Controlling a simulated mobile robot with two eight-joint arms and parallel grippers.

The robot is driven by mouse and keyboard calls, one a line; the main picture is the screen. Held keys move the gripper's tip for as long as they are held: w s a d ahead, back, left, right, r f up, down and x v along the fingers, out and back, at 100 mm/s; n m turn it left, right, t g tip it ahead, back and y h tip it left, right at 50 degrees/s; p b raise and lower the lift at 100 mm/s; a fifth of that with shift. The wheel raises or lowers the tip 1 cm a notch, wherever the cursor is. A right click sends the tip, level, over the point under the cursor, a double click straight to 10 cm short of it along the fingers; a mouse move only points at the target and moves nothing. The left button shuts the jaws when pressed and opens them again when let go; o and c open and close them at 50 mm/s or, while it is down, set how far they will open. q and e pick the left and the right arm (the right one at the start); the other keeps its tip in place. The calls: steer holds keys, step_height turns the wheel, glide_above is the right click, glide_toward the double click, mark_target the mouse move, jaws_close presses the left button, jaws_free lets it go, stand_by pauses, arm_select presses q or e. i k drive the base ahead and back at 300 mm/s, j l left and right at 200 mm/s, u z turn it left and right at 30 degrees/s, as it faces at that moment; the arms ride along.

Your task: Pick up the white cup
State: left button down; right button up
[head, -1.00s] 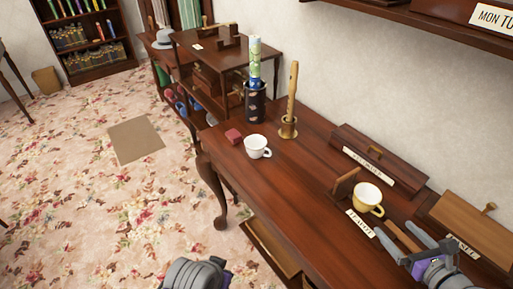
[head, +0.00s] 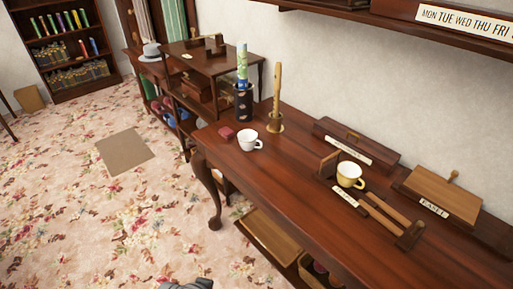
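The white cup (head: 248,140) stands upright on the long dark wooden table (head: 290,190), near its far left end. Its handle points right. Nothing touches it. A yellow cup (head: 349,175) stands nearer on the same table, beside a wooden block and a small label. Neither of my grippers shows in the head view. Only a small grey part of mine shows at the bottom edge, and its fingers cannot be seen.
A wooden box (head: 355,141) lies along the wall.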

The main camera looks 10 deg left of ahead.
mark_target(248, 139)
steer(key=i+j+z, duration=0.2)
steer(key=j, duration=0.2)
steer(key=j+z, duration=0.15)
steer(key=j, duration=0.3)
steer(key=i+j+z, duration=0.2)
steer(key=j, duration=0.25)
steer(key=j+z, duration=0.15)
steer(key=j, duration=0.3)
steer(key=i+j+z, duration=0.3)
steer(key=j, duration=0.35)
steer(key=i+j+z, duration=0.15)
steer(key=j, duration=0.25)
steer(key=i, duration=0.1)
